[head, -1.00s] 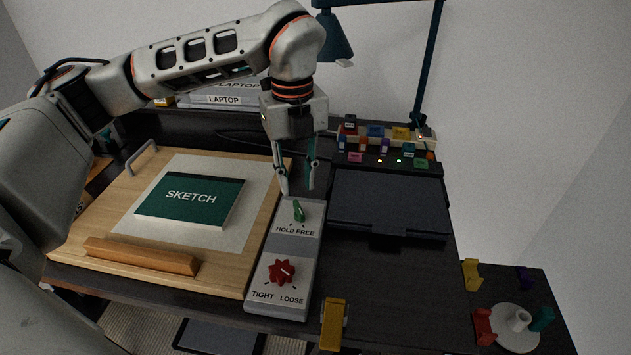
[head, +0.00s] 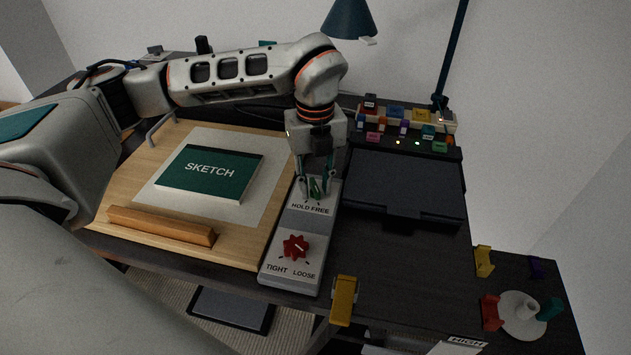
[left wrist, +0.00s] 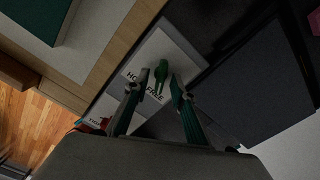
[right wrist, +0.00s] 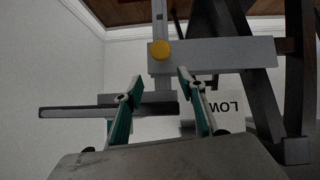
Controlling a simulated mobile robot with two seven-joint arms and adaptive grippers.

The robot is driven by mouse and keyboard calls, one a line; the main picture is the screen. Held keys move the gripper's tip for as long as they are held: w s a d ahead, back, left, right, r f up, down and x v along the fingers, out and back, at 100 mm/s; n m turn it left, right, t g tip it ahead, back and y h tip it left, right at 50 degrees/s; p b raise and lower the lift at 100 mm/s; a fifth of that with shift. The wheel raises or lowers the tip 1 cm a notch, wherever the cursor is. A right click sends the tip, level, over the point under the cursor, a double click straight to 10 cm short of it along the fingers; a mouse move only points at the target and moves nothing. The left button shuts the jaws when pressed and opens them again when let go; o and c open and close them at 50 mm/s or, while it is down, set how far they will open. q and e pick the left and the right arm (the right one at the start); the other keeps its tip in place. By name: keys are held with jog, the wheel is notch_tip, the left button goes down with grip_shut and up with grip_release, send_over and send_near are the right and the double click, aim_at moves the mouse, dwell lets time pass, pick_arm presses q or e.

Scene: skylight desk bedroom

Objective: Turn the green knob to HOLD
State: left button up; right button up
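The green knob (head: 316,187) sits on the upper part of a light grey panel (head: 287,273), above the words HOLD and FREE. In the left wrist view the green knob (left wrist: 161,74) shows between and just beyond the fingertips. My left gripper (head: 317,194) is open and points down at the knob, with one finger on each side of it. Whether a finger touches the knob cannot be told. A red knob (head: 295,246), marked TIGHT and LOOSE, is lower on the panel. My right gripper (right wrist: 158,82) is open and empty, away from the panel.
A wooden drawing board (head: 235,250) with a green SKETCH book (head: 210,171) lies left of the panel. A dark flat case (head: 405,187) is to the right. A yellow clip (head: 344,298) is at the desk's front edge. A lamp (head: 348,20) stands behind.

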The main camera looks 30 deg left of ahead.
pick_arm(q)
grip_shut()
pick_arm(e)
jog(key=shift+w+r, duration=0.15)
jog(key=shift+r, duration=0.05)
pick_arm(q)
jog(key=shift+m, duration=0.3)
jog(key=m+b, duration=0.1)
jog(key=m, duration=0.6)
jog(key=shift+s+a, duration=0.1)
jog(key=shift+a, duration=0.05)
jog(key=shift+m, duration=1.2)
jog(key=shift+a+m, duration=0.1)
jog(key=shift+m, duration=0.8)
pick_arm(e)
jog(key=shift+w+a+r+t, duration=0.2)
jog(key=shift+w+a+t, duration=0.15)
jog(key=shift+a, duration=0.25)
pick_arm(q)
grip_release()
